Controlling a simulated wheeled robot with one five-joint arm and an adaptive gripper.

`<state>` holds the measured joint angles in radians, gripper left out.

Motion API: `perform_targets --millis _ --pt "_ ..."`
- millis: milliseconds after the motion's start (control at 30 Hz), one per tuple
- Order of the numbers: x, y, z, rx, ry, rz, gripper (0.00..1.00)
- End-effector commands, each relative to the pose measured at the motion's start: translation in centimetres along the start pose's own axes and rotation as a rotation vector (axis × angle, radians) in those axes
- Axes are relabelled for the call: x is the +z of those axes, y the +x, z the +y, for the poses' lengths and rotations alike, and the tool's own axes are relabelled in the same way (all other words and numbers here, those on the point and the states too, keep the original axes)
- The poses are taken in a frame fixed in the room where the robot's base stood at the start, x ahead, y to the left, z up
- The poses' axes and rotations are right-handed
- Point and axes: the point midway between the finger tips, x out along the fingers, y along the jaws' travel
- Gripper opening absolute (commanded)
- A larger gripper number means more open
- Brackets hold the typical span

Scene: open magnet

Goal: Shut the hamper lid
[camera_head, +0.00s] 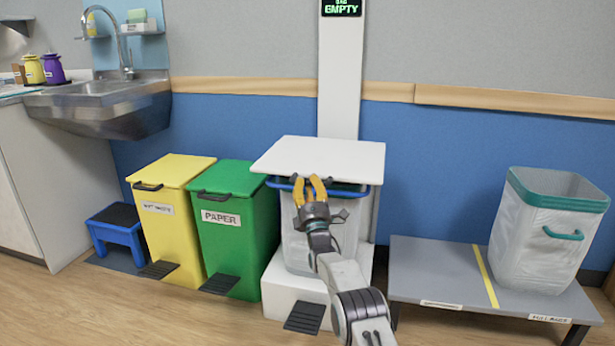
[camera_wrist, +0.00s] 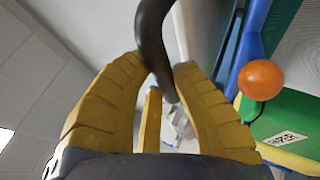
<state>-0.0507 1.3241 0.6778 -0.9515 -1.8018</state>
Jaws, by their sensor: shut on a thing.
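The white hamper lid (camera_head: 320,155) lies nearly level over the hamper, with a dark gap between its front edge and the blue rim (camera_head: 345,191). A pale bag (camera_head: 295,235) hangs below the rim. My gripper (camera_head: 310,182) is at the lid's front edge, its yellow fingers closed on the dark lid handle. In the wrist view the curved black handle (camera_wrist: 154,40) runs between the fingers (camera_wrist: 160,85). The blue rim (camera_wrist: 250,40) shows to the right, and an orange ball-like part (camera_wrist: 261,80) is in front of it.
A green paper bin (camera_head: 235,235) and a yellow bin (camera_head: 172,220) stand close on the left. A grey bench (camera_head: 440,270) with a bagged, teal-rimmed container (camera_head: 545,230) is on the right. A white post (camera_head: 341,80) with a display reading EMPTY (camera_head: 341,9) rises behind the hamper.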

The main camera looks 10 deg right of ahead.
Motion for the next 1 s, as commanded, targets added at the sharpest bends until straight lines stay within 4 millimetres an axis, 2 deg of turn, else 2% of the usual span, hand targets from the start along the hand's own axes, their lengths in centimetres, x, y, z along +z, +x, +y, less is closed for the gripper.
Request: perform_targets --millis 33,433,467,600,1000 --pt "-0.03 -0.22 -0.6 -0.009 0.0 0.001 0.0" --pt "-0.21 -0.48 -1.21 -0.019 0.0 0.004 0.0" --pt "-0.22 -0.5 -1.25 -0.02 0.0 0.004 0.24" --pt "-0.2 -0.53 -1.35 -0.022 0.0 0.004 0.37" --pt "-0.06 -0.64 -1.36 -0.023 0.0 0.002 0.39"
